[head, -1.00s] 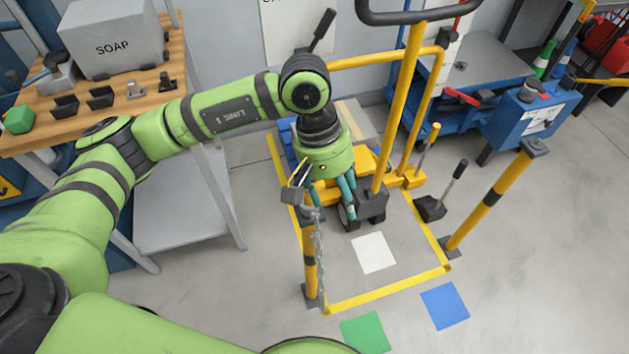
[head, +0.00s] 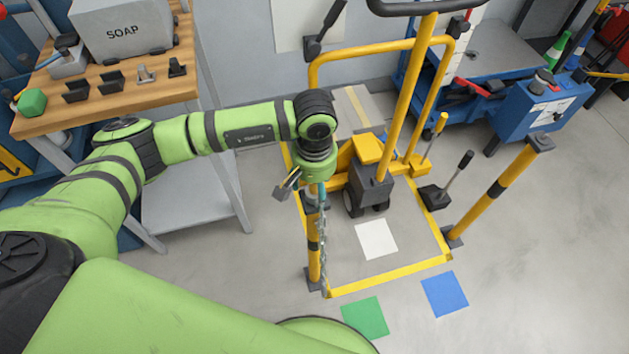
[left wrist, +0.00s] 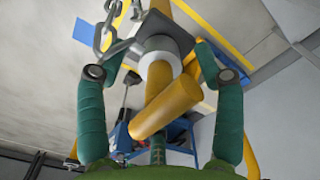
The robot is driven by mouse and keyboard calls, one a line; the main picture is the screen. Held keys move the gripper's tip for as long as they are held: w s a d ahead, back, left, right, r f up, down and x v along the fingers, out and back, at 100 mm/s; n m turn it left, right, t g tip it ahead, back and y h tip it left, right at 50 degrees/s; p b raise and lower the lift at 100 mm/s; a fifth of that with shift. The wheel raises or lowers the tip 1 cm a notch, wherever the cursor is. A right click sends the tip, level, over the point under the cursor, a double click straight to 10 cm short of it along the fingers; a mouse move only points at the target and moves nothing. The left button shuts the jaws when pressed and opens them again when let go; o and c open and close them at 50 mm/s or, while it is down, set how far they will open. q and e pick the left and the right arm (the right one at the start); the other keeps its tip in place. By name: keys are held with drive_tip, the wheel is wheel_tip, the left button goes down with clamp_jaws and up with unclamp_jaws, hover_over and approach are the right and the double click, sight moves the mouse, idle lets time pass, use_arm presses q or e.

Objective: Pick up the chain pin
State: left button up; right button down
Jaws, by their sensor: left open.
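My left gripper (head: 320,190) hangs over the top of the near-left yellow post (head: 313,262) in the head view, pointing down. In the left wrist view its two green fingers (left wrist: 158,60) are spread apart. Between them is the chain pin (left wrist: 166,108), a thick yellow bar with a pale collar (left wrist: 158,70) above a dark plate (left wrist: 152,45). I see no clear contact between fingers and pin. The chain (left wrist: 107,25) hangs from the plate's side and also shows along the post in the head view (head: 323,240). The gripper hides the pin in the head view. My right gripper is out of view.
A second yellow post (head: 495,195) stands at the right. A yellow-handled truck (head: 370,175) stands behind the gripper. A wooden bench (head: 110,98) with a SOAP box (head: 122,35) is at the left. Floor around the white square (head: 376,240) is clear.

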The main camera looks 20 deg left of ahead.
use_arm(q)
drive_tip(key=shift+f, duration=0.8)
drive_tip(key=c, duration=1.4)
drive_tip(key=shift+o, duration=0.2)
drive_tip(key=shift+r, duration=0.1)
